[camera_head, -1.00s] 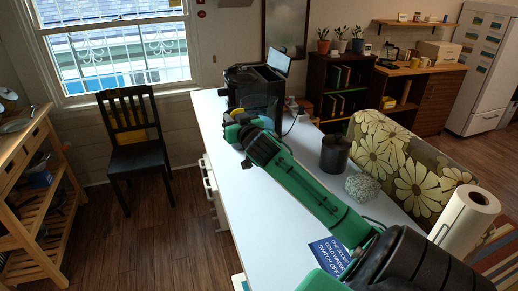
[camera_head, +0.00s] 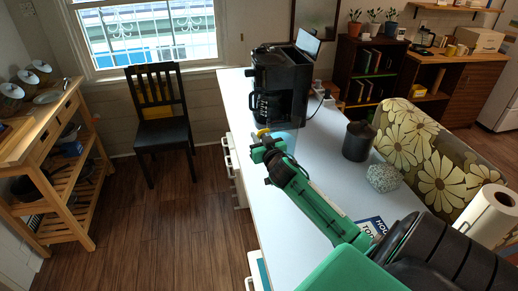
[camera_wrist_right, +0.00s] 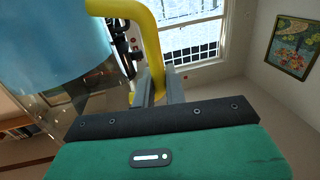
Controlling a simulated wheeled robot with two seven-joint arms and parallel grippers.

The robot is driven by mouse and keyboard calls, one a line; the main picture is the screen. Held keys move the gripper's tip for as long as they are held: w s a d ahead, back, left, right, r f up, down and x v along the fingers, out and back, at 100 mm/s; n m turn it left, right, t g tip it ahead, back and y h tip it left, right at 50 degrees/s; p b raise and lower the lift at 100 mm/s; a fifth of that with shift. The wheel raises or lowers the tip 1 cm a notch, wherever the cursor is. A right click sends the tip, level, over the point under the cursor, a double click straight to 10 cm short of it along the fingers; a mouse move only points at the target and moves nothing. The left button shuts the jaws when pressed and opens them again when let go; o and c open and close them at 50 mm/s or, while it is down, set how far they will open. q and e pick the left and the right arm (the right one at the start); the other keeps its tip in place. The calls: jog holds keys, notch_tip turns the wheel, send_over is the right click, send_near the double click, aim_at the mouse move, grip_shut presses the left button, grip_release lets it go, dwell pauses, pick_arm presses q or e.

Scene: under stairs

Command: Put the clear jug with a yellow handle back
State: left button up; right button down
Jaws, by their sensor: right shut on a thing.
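The clear jug (camera_wrist_right: 55,45) fills the upper left of the right wrist view and looks bluish inside. Its yellow handle (camera_wrist_right: 150,40) lies between the fingers of my right gripper (camera_wrist_right: 157,92), which is shut on it. In the head view my right gripper (camera_head: 266,147) is over the white counter (camera_head: 310,150), in front of the black coffee machine (camera_head: 280,85). The jug there is a faint bluish shape (camera_head: 284,141) beside the gripper, mostly hidden by it; a bit of yellow shows at its top. My left gripper is out of view.
A dark canister (camera_head: 358,141), a speckled round object (camera_head: 384,178) and a blue sign (camera_head: 372,227) are on the counter, right of my arm. A paper towel roll (camera_head: 490,215) is at the right. A black chair (camera_head: 162,125) and a wooden cart (camera_head: 50,165) stand left.

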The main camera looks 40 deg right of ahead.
jog(key=shift+f, duration=1.55)
jog(key=shift+f+p, duration=0.3)
jog(key=shift+f, duration=0.85)
jog(key=c, duration=1.4)
grip_release()
jog(key=shift+f, duration=0.1)
jog(key=shift+c, duration=0.2)
jog(key=shift+f, duration=0.2)
jog(key=p+v, duration=0.3)
jog(key=v, duration=1.1)
